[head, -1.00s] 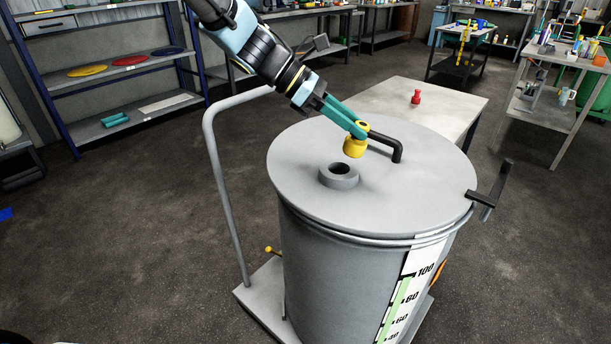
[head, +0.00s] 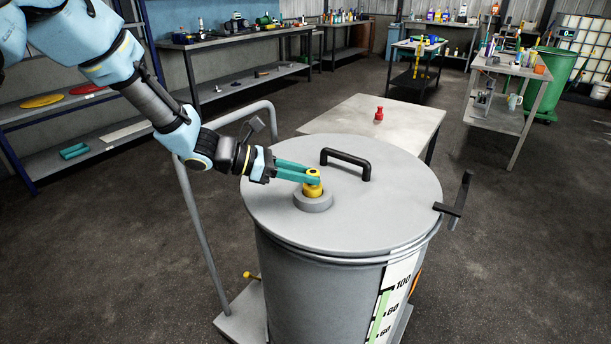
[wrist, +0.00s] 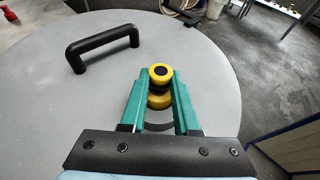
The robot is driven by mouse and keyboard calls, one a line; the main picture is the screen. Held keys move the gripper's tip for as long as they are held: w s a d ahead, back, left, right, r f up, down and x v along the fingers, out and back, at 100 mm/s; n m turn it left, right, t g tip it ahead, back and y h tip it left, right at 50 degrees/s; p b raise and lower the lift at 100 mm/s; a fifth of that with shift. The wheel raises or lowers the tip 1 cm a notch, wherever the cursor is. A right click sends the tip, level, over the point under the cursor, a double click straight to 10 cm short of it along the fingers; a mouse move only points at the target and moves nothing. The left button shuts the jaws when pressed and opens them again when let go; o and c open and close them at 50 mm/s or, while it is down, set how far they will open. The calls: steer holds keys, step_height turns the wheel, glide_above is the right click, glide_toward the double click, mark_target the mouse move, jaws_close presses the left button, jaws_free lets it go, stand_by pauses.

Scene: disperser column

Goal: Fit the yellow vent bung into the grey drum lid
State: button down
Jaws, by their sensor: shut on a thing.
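The yellow vent bung (head: 313,186) is at the grey collar (head: 313,203) around the hole in the drum lid (head: 375,205). My gripper (head: 317,178) is shut on the bung's upper part, its green fingers reaching in from the left. In the wrist view the bung (wrist: 159,100) shows between the two fingertips, with a dark top centre. The bung's lower end is hidden by the collar and fingers, so I cannot tell how deep it sits. In the head view the bung looks upright.
A black handle (head: 345,160) stands on the lid behind the bung. A black clamp lever (head: 455,205) sticks out at the drum's right rim. A grey table (head: 400,120) behind carries a red bung-like piece (head: 379,114). A bent tube rail (head: 190,200) rises left of the drum.

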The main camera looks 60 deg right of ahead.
steer(key=shift+f, duration=0.5)
steer(key=shift+f, duration=0.1)
steer(key=c, duration=0.6)
jaws_free()
steer(key=shift+c, duration=0.2)
steer(key=shift+r, duration=0.2)
steer(key=b+v, duration=0.3)
steer(key=v, duration=0.9)
steer(key=shift+f, duration=0.15)
